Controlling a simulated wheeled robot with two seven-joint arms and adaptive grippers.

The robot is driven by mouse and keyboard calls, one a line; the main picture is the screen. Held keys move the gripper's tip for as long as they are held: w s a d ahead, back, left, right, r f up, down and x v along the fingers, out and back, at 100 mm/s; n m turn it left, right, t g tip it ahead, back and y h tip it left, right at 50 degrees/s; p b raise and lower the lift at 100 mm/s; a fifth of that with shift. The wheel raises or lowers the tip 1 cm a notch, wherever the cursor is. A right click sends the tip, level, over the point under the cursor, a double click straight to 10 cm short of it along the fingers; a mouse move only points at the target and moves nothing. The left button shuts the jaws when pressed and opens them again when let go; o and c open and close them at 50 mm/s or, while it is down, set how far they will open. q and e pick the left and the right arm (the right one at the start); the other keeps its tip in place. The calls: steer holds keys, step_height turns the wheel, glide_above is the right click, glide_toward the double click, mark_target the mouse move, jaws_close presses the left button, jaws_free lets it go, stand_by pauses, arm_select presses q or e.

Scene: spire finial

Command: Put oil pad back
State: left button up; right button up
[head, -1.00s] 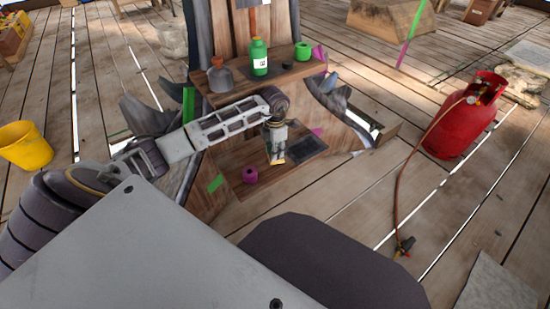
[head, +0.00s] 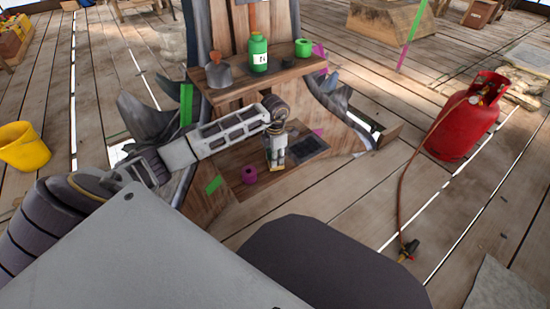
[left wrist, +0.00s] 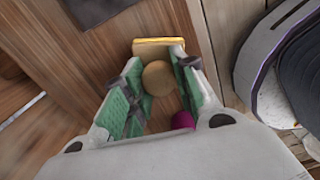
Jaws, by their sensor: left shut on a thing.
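My left gripper (head: 277,167) is over the lower wooden shelf (head: 226,192), pointing down. In the left wrist view its green-padded fingers (left wrist: 158,72) are shut on the oil pad, which shows as a tan round knob (left wrist: 158,78) with a yellow-edged block (left wrist: 158,43) at the fingertips. The pad is mostly hidden in the head view, and I cannot tell whether it touches the shelf. A dark square patch (head: 308,150) lies on the shelf just right of the gripper. My right gripper is not in view.
A magenta ring (head: 249,175) sits on the lower shelf left of the gripper; it also shows in the left wrist view (left wrist: 182,120). The upper shelf holds a grey flask (head: 219,74), green bottle (head: 258,53) and green ring (head: 303,48). A red gas cylinder (head: 465,125) stands right.

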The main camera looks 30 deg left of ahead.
arm_select(q)
steer(key=shift+f, duration=0.1)
steer(key=o, duration=0.9)
steer(key=shift+r+p, duration=0.75)
steer(key=shift+r, duration=0.35)
step_height(320, 180, up, 3)
steer(key=shift+f+p, duration=0.1)
steer(key=shift+p, duration=0.9)
step_height(320, 180, up, 5)
steer(key=p, duration=0.3)
steer(key=shift+p, duration=0.3)
steer(key=shift+r+p, duration=0.85)
steer(key=shift+r, duration=0.25)
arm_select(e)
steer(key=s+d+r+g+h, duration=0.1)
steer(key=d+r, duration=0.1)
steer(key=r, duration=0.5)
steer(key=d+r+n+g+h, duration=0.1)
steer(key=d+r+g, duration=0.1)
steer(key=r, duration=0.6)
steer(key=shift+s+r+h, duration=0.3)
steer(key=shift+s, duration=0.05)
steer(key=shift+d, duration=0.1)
